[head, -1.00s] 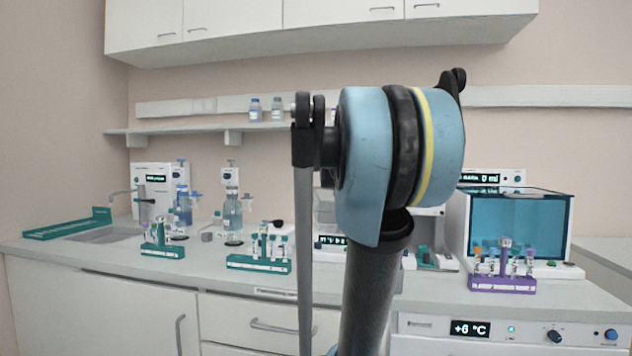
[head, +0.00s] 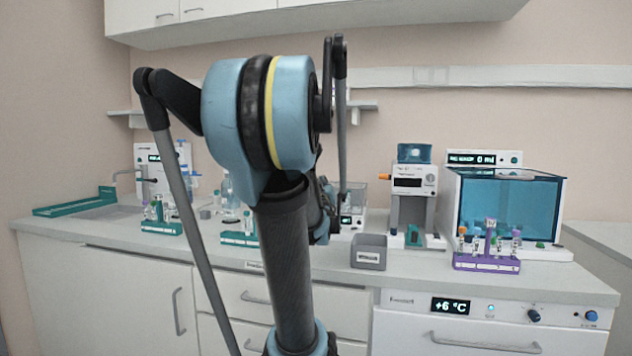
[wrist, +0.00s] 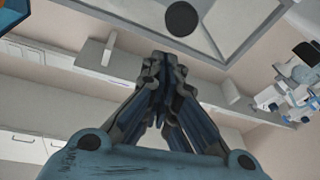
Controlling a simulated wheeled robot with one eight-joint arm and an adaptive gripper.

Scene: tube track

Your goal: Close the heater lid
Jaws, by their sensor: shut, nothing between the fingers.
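In the head view, a small white unit with a lit display and a clear box-like top (head: 354,197) stands behind my arm; it appears to be the heater. My arm hides much of it, so I cannot tell its lid angle there. In the wrist view, a clear panel with a grey frame (wrist: 232,48) and a round black knob fills the upper part; it looks like the lid, raised. My gripper (wrist: 163,62) is shut and empty, below the panel in the picture. I cannot tell whether they touch. In the head view, my arm hides the fingers.
A grey bin (head: 369,252) stands near the counter's front edge. A purple tube rack (head: 487,262) stands before a teal-windowed cabinet (head: 510,210). Green tube racks, including one at the left (head: 161,227), stand on the counter. A wall shelf (head: 363,106) runs behind.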

